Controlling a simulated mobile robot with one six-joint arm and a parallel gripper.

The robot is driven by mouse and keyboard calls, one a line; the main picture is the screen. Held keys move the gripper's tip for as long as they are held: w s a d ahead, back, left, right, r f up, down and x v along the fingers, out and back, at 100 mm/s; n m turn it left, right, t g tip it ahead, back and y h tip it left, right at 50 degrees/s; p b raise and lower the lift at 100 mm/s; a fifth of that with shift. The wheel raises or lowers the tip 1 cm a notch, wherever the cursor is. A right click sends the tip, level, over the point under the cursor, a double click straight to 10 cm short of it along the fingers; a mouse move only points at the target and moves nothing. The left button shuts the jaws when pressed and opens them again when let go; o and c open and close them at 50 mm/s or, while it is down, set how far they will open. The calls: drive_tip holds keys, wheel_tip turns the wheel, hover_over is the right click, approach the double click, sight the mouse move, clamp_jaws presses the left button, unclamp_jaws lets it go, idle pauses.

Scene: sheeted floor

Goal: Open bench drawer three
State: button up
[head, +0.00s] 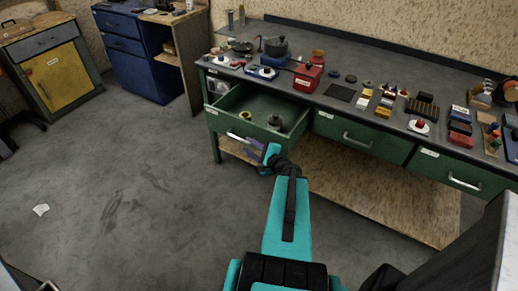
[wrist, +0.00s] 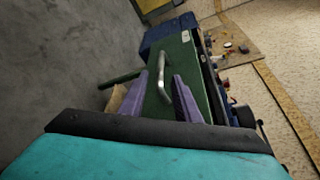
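The workbench has three green drawers in a row, each with a bar handle and a small white label too small to read. The left drawer (head: 290,131) is pulled out. A yellow ring (head: 245,115) and a dark grey object (head: 275,121) lie in it. The middle drawer (head: 375,139) and the right drawer (head: 440,173) are shut. My gripper (head: 251,145) is at the front of the left drawer. In the wrist view its purple fingers (wrist: 161,96) are apart, with the handle (wrist: 162,68) ahead between them; contact cannot be told.
The bench top (head: 345,80) is crowded with pots, a red box (head: 308,77) and several small items. A wooden lower shelf (head: 370,190) runs beneath the drawers. A blue cabinet (head: 130,50) and a yellow-doored cabinet (head: 62,75) stand at left. The grey floor at left is mostly clear.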

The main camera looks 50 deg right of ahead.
drive_tip(key=shift+p+v, duration=2.75)
drive_tip(key=shift+p, duration=0.15)
